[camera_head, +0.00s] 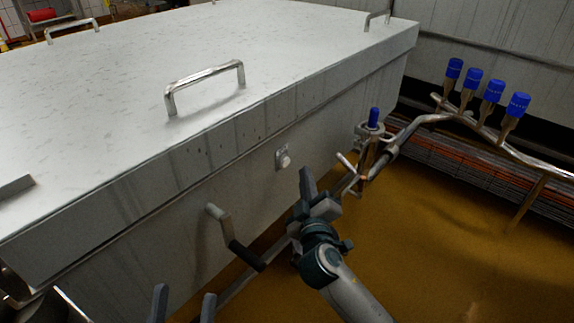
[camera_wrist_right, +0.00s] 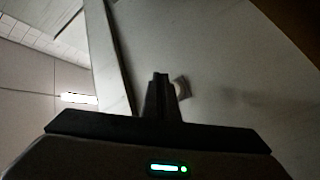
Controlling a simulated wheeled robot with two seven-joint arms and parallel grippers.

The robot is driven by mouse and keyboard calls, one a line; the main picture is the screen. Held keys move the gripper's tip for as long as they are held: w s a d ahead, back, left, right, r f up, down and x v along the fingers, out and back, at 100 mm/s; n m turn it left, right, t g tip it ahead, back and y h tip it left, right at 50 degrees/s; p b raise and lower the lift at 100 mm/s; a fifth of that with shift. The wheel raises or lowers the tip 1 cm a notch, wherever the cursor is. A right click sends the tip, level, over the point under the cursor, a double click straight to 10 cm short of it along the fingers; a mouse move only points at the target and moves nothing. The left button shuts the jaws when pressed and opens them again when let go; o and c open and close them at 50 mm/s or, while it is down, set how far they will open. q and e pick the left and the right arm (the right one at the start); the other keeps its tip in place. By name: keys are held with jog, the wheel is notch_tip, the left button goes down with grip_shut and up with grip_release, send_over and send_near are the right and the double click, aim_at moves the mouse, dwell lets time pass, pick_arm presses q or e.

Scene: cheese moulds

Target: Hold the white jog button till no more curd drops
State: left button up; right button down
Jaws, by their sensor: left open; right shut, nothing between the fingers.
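The white jog button (camera_head: 284,161) sits on a small grey plate on the side wall of the big steel vat (camera_head: 215,190). My right gripper (camera_head: 307,178) is shut and empty, a little below and to the right of the button in the head view. In the right wrist view the closed fingertips (camera_wrist_right: 160,77) point at the wall, and the button (camera_wrist_right: 182,89) shows just right of them, partly hidden. I cannot tell whether they touch it. My left gripper (camera_head: 183,298) is open and empty at the bottom edge. No curd is in view.
Pipes with several blue-capped valves (camera_head: 490,92) stand at the right. A metal handle (camera_head: 205,85) rises from the vat's lid. The yellow-brown floor (camera_head: 440,230) is open at the right.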

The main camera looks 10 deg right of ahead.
aim_at(285, 162)
jog(key=shift+w+a, duration=0.8)
jog(key=shift+w, duration=0.25)
